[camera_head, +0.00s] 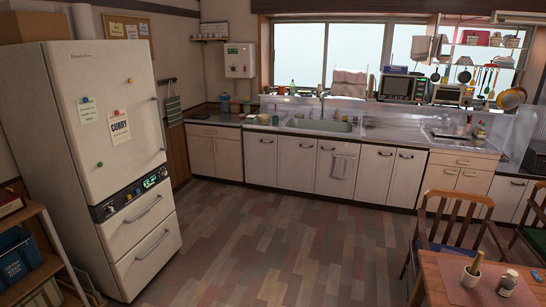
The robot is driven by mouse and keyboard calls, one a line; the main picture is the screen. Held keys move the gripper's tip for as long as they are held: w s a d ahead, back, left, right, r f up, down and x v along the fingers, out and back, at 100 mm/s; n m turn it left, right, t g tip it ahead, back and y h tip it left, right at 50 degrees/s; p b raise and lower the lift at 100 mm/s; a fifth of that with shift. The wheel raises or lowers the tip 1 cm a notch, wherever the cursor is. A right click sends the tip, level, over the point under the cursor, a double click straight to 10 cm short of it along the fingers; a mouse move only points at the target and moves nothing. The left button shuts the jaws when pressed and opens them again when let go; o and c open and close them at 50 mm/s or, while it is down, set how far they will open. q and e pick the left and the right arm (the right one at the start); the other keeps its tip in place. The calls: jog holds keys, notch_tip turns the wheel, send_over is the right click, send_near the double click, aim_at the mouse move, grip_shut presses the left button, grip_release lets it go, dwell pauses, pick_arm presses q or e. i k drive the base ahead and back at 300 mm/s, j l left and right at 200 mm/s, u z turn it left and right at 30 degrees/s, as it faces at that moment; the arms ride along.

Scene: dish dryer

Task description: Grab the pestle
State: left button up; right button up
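The pestle (477,261) is a light wooden stick in the camera_head view, low at the right. It leans tilted in a small pale mortar (470,277), with its upper end sticking out above the rim. Its lower end is hidden inside the mortar. The mortar stands on a pink mat (486,295) on the wooden table (432,279). Neither of my grippers is in view.
A small dark-and-light cup or jar (507,284) stands right of the mortar. A wooden chair (456,226) is behind the table. The kitchen counter (300,130) runs along the back, and a fridge (105,150) stands left. The middle floor (270,240) is clear.

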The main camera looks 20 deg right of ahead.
aim_at(475, 266)
jog(key=i+l+z, duration=0.15)
jog(key=i+z, duration=0.15)
jog(key=z, duration=0.15)
jog(key=i+z, duration=0.6)
jog(key=z, duration=0.25)
jog(key=i+j+z, duration=0.15)
jog(key=i+z, duration=0.25)
jog(key=i+j+z, duration=0.15)
jog(key=z, duration=0.3)
